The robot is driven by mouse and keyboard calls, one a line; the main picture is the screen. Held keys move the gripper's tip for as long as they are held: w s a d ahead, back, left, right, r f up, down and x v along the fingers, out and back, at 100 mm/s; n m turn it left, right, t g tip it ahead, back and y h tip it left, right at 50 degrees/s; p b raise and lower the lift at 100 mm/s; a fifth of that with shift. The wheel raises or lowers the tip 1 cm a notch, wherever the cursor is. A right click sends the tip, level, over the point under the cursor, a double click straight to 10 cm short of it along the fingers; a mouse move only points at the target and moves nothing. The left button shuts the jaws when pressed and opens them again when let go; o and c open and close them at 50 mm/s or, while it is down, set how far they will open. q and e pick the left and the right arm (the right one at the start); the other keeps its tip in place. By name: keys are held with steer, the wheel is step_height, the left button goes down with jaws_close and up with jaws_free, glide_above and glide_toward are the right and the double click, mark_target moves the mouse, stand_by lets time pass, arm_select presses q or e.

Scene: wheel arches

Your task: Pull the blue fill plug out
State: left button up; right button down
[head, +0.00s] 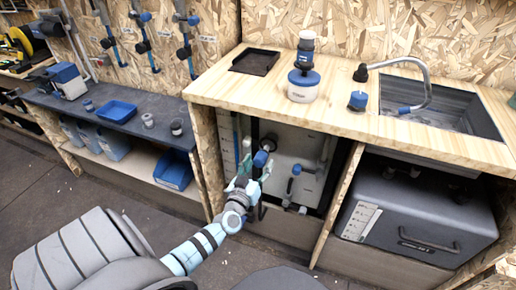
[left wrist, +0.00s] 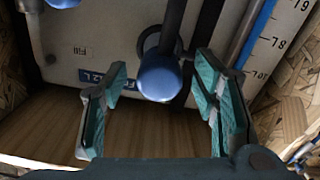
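A blue-ended plug (head: 261,158) sits at the front of the white tank (head: 310,158) in the open cabinet under the counter. In the left wrist view the blue end (left wrist: 160,78) shows close up, on a dark stem. A "Fill" label (left wrist: 81,51) is on the tank to its left. My left gripper (head: 253,176) reaches into the cabinet opening. Its green-padded fingers (left wrist: 163,85) are apart, one on each side of the blue end, with visible gaps. I cannot tell the exact depth between them. My right gripper is not in view.
Another blue-ended fitting (head: 296,170) is on the tank to the right. Wooden cabinet uprights (head: 338,205) flank the opening. The wooden counter (head: 230,92) above holds a white, blue-banded container (head: 303,92) and a sink tap (head: 415,66). A dark grey box (head: 415,215) stands at the right.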

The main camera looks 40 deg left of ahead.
arm_select(q)
steer(key=shift+w, duration=0.1)
steer(key=shift+s, duration=0.25)
steer(key=v, duration=1.1)
steer(key=shift+s+d, duration=0.2)
steer(key=shift+s, duration=0.1)
